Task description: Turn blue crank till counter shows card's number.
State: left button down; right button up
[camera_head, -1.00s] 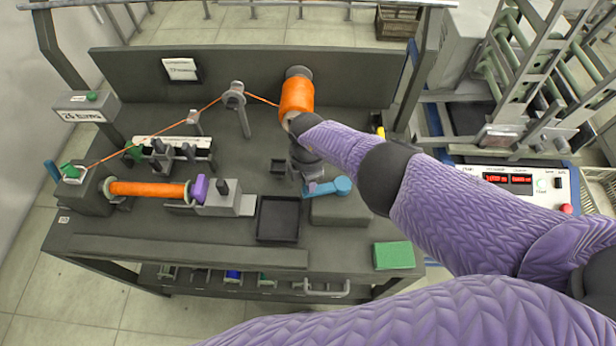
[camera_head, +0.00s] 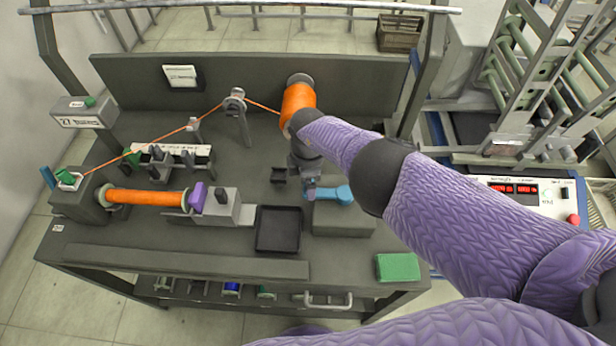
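The blue crank (camera_head: 338,195) is on the bench at centre right, its arm reaching left under my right gripper (camera_head: 310,190). The gripper points down at the crank's left end; its fingers are too small and covered to show whether they are shut on it. The counter (camera_head: 82,121) on the grey box at the left reads what looks like 27. The card (camera_head: 182,76) stands against the back panel, its print too small to read. Orange thread runs from the orange supply spool (camera_head: 297,103) over guides to the left; the bobbin (camera_head: 147,197) is wound orange. My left gripper is not in view.
A purple-collared holder (camera_head: 197,197) supports the bobbin's right end. A control panel (camera_head: 525,193) and rack stand at the right.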

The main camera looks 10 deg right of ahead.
notch_tip(320, 180, up, 8)
jog(key=p, duration=0.7)
jog(key=shift+f, duration=0.15)
